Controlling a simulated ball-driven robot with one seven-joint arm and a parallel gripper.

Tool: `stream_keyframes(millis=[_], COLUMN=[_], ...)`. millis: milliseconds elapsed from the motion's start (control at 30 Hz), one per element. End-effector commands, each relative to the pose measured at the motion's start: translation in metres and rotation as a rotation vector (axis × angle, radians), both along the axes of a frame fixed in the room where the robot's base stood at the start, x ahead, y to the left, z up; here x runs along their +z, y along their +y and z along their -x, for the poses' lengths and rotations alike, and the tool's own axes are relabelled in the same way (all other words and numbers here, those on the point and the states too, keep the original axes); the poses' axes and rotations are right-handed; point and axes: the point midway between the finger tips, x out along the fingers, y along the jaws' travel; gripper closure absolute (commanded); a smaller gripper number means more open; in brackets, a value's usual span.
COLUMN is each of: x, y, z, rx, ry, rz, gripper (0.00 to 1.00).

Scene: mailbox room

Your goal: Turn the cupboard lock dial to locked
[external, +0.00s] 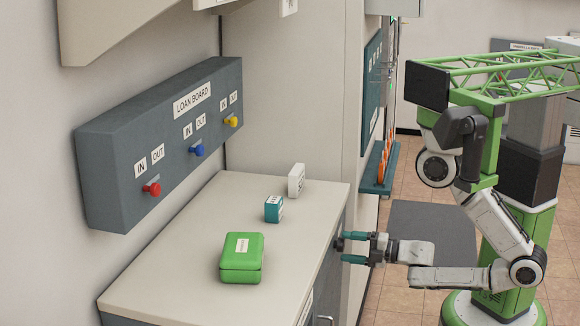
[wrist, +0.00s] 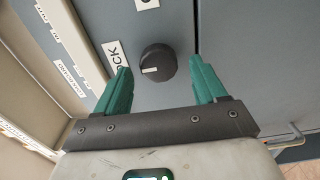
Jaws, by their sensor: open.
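The lock dial (wrist: 158,62) is a round black knob on the grey cupboard front, with a short white mark on its lower left side, pointing left. A white label (wrist: 114,52) left of it shows letters ending in "OCK"; my left finger hides its start. Another label (wrist: 147,3) is cut off above the dial. My gripper (wrist: 160,72) has green fingers, open, one on each side of the dial, with gaps visible in the wrist view. In the external view my gripper (external: 346,248) is level with the cupboard front, at the dark dial (external: 338,244).
The cupboard top (external: 190,215) carries a green box (external: 241,262), a teal box (external: 273,209) and a white box (external: 297,180). A loan board (external: 165,140) with coloured knobs hangs on the wall above. A handle (external: 325,320) sticks out lower on the cupboard front.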

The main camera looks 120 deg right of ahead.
Motion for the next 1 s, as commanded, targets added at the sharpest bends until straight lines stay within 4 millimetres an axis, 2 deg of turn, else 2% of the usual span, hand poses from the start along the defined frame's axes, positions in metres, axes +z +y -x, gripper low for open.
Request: stream_keyframes(millis=[300, 500, 700, 1000], x=[-0.002, 0.002, 0.001, 0.0], y=[0.042, 0.059, 0.067, 0.067], z=[0.042, 0.06, 0.066, 0.066], rx=[-0.004, -0.004, -0.001, 0.0], ry=[0.002, 0.002, -0.001, 0.0], rz=[-0.005, -0.001, 0.001, 0.0], gripper=[0.29, 0.29, 0.29, 0.29])
